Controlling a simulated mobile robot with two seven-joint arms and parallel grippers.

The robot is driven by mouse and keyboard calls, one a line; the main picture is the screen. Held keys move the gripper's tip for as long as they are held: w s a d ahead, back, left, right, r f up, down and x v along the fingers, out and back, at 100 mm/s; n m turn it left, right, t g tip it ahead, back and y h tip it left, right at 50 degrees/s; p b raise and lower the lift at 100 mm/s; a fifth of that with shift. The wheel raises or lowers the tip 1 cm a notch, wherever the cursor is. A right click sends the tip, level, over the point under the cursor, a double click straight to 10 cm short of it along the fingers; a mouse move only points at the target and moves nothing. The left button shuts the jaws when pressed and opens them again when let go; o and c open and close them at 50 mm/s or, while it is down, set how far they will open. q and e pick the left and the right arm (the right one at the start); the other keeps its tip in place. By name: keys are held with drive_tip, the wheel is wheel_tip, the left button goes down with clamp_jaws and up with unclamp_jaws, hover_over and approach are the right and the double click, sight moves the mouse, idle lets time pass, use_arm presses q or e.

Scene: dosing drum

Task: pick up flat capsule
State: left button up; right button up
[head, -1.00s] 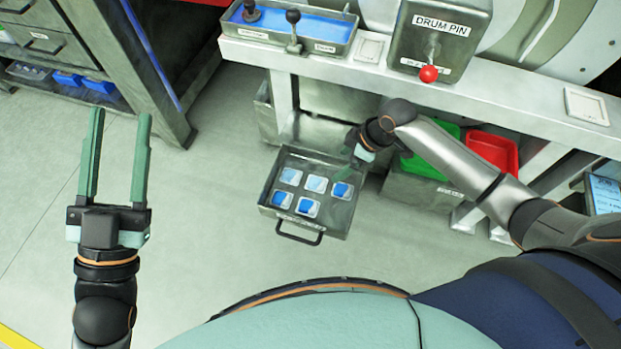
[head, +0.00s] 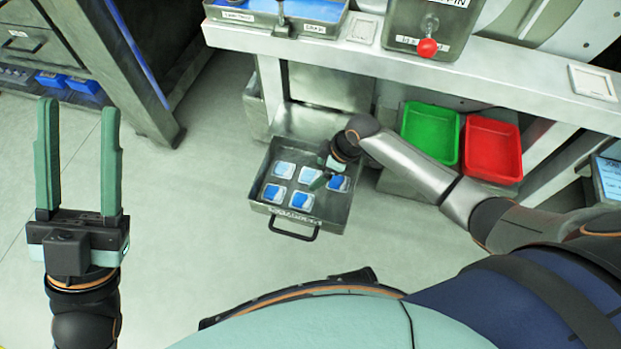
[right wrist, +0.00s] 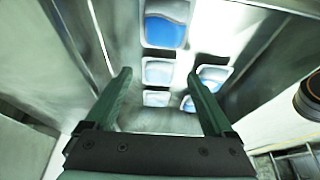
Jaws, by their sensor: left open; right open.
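Several flat square capsules, white with blue contents, lie in an open grey metal drawer tray (head: 338,216). One capsule (head: 284,170) is at the back left, another (head: 274,194) at the front left, and another (head: 338,183) at the right. I cannot tell which is meant. My right gripper (head: 319,183) reaches down into the tray among them, its fingers partly hidden. In the right wrist view the open fingers (right wrist: 159,75) point at the capsules, with a blue-filled one (right wrist: 165,32) beyond; nothing is held. My left gripper (head: 79,104) is open and empty, far left.
A green bin (head: 431,134) and a red bin (head: 493,148) sit under the bench at right. The bench edge (head: 400,65) runs above the tray. A dark cabinet (head: 110,70) stands at the left. The floor around the tray's front is clear.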

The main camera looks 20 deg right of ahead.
drive_tip(key=shift+x, duration=0.75)
drive_tip(key=shift+c, duration=0.2)
drive_tip(key=c, duration=0.7)
drive_tip(key=shift+r, duration=0.2)
